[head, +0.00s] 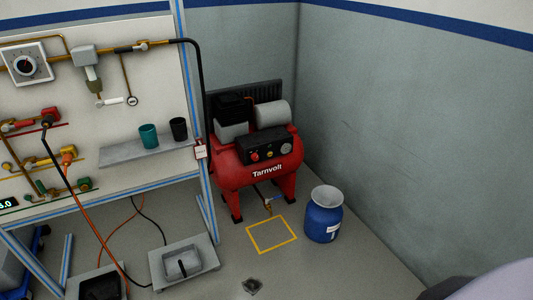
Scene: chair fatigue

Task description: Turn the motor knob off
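A red compressor (240,175) marked "Tarnvolt" stands against the wall in the back corner. Its black control panel (264,146) faces me and carries a small red knob (254,157), another small control beside it and a round gauge (286,149). I cannot tell which control is the motor knob or how it is set. A larger round dial knob (25,65) sits on a white plate on the board at the left. Neither of my grippers is in view.
A board (120,165) with pipes, valves and a shelf (146,151) holding two cups stands at the left. Pedals (184,264) and hoses lie on the floor below it. A blue drum (324,218) stands beside a yellow floor square (272,250). Floor to the right is clear.

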